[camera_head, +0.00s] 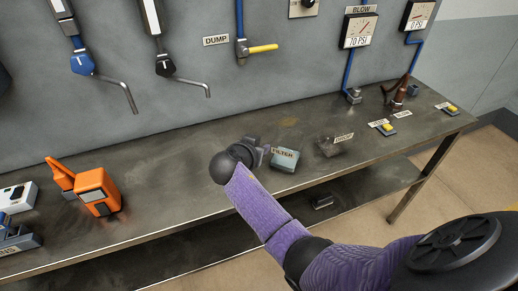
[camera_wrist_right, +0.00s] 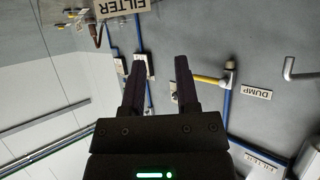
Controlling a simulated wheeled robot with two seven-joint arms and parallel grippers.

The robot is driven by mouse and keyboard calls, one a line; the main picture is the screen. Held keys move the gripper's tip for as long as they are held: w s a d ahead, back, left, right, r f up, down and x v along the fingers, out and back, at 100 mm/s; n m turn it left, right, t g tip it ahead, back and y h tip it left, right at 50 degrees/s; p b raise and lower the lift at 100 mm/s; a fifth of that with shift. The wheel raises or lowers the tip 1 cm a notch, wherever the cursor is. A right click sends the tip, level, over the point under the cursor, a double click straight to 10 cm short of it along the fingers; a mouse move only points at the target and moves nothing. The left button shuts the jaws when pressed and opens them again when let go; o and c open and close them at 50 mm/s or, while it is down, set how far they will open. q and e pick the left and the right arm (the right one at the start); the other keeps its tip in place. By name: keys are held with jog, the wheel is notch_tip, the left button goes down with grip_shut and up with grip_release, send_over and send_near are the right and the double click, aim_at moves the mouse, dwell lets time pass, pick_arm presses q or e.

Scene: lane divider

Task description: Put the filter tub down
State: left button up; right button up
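The filter tub (camera_head: 284,164) is a small blue-grey box with a tan FILTER label. My right gripper (camera_head: 262,152) is just left of the tub, low over the bench. In the right wrist view my right gripper (camera_wrist_right: 159,60) has its two dark fingers apart, with only background between them. A FILTER label (camera_wrist_right: 122,8) shows upside down at the top edge, beyond the fingertips. Whether a finger touches the tub cannot be told. My left gripper is not in view.
On the bench (camera_head: 170,160), a dark see-through tub (camera_head: 331,148) stands right of the filter tub. Yellow-topped items (camera_head: 387,128) stand farther right. An orange device (camera_head: 96,190) is at left. Taps and gauges line the wall.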

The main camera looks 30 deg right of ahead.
jog(key=a+r+n+t+y, duration=0.1)
jog(key=a+n+t+y, duration=0.6)
jog(key=a, duration=0.3)
jog(key=s+a+f+n+g+y, duration=0.15)
jog(key=s+f, duration=0.25)
jog(key=f, duration=0.4)
jog(key=s+a+f+n+g+y, duration=0.1)
jog(key=s+f+n+g, duration=0.25)
jog(key=f, duration=0.35)
jog(key=s+f+n+g, duration=0.1)
jog(key=s+f+g, duration=0.2)
jog(key=s+f, duration=1.05)
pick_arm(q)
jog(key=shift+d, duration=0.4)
pick_arm(e)
jog(key=s+d+f+g, duration=0.1)
jog(key=s+f+g, duration=0.1)
jog(key=s, duration=0.8)
jog(key=s+d+f+n+g, duration=0.1)
jog(key=s+f, duration=0.3)
jog(key=s, duration=0.6)
jog(key=shift+s+d+f+g, duration=0.25)
jog(key=shift+s+g, duration=0.1)
jog(key=shift+g, duration=0.55)
